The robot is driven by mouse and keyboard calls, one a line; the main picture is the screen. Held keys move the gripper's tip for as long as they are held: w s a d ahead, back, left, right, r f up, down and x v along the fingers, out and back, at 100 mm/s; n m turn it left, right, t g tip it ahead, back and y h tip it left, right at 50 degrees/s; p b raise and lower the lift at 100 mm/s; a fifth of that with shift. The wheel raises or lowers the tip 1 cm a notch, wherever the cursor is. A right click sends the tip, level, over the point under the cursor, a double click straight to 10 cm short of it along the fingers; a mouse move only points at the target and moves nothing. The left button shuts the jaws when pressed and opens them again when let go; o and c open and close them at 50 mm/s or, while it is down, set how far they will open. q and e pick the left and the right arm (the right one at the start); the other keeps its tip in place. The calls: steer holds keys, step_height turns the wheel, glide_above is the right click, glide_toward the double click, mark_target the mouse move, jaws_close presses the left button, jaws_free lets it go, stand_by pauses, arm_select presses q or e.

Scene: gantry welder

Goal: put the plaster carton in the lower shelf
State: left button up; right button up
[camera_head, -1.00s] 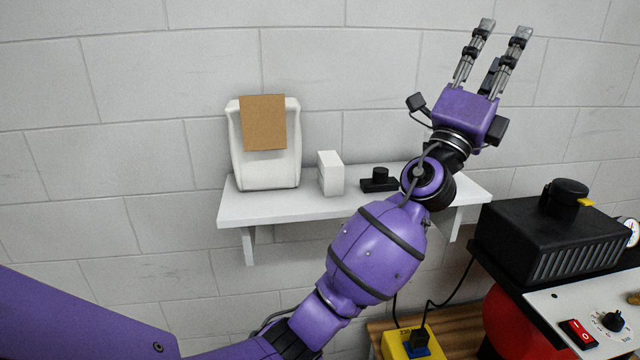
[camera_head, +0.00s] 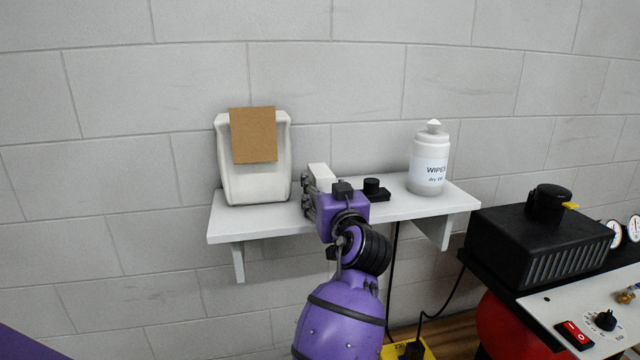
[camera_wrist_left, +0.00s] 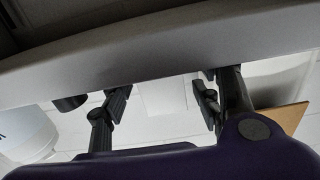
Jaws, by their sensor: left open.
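The plaster carton appears to be the small plain white box (camera_head: 319,174) standing on the white wall shelf (camera_head: 240,222). My left gripper (camera_head: 308,194) is at the shelf's front, just before the carton, and partly hides it. In the left wrist view the two fingers are apart, with a pale block that looks like the carton (camera_wrist_left: 165,97) beyond the gap between them. The gripper is open and holds nothing. Whether a finger touches the carton cannot be told. Only this one wall shelf is in view; my right gripper is not.
A white dispenser (camera_head: 225,165) with a brown card (camera_head: 254,135) stands left of the carton. A black knobbed device (camera_head: 374,190) and a white wipes bottle (camera_head: 429,165) stand right. A black ribbed machine (camera_head: 540,240) sits lower right.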

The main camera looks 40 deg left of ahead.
arm_select(q)
steer(key=x, duration=0.4)
steer(key=shift+r, duration=0.1)
steer(key=shift+s, duration=0.1)
steer(key=c, duration=1.4)
steer(key=shift+o, duration=0.2)
